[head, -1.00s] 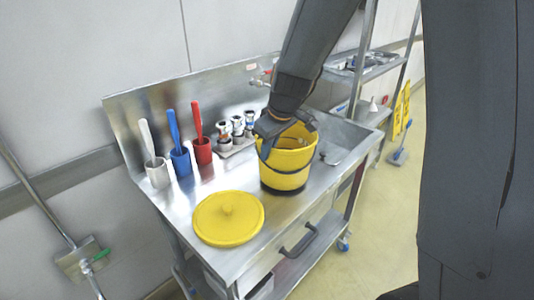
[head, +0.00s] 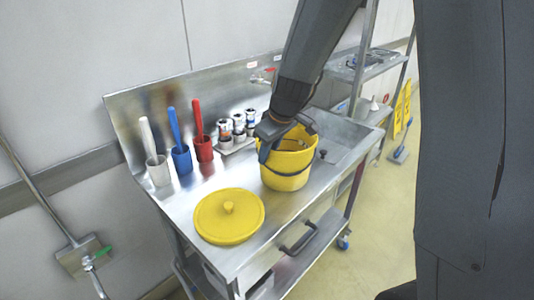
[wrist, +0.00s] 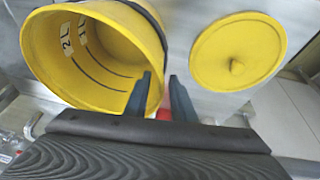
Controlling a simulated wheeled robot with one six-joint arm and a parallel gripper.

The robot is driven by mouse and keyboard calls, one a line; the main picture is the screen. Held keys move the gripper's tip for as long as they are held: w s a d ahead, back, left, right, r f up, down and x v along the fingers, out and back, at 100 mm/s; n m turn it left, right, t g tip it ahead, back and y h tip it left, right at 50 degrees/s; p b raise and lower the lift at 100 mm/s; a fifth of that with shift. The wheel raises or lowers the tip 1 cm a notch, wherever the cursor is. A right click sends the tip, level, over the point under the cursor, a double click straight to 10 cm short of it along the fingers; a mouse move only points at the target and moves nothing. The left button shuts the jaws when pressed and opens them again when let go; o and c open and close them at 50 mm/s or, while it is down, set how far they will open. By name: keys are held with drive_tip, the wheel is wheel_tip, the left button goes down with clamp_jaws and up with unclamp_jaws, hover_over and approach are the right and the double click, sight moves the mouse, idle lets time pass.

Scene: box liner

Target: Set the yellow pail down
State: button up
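The yellow pail (head: 287,173) is over the middle of the steel worktop (head: 305,203), upright or nearly so. Its base looks at or very near the surface; I cannot tell if it touches. Its dark handle hangs down across its front. My gripper (wrist: 160,84) is shut on the pail's wall at the rim, one finger inside and one outside. In the wrist view the pail (wrist: 42,50) is open, with dark lines and white labels inside. In the head view my gripper (head: 264,150) is at the pail's left rim.
A round yellow lid (head: 229,217) lies flat left of the pail. White (head: 158,172), blue (head: 181,160) and red (head: 203,149) brush holders and a rack of small jars (head: 238,130) stand behind. The sink basin (head: 345,133) is to the right.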

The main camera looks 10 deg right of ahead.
drive_tip(key=b+v, duration=0.3)
drive_tip(key=v, duration=0.9)
drive_tip(key=s+d+f+m+g, duration=0.1)
drive_tip(key=s+d+f+m, duration=0.1)
drive_tip(key=s+f, duration=0.5)
drive_tip(key=s+d+f+m+g+h, duration=0.1)
drive_tip(key=s+d+f+m, duration=0.2)
drive_tip(key=s+f+m, duration=0.2)
drive_tip(key=s+f, duration=0.3)
drive_tip(key=shift+s+h, duration=0.3)
drive_tip(key=shift+s, duration=0.05)
drive_tip(key=shift+f+b, duration=0.7)
drive_tip(key=shift+f, duration=0.05)
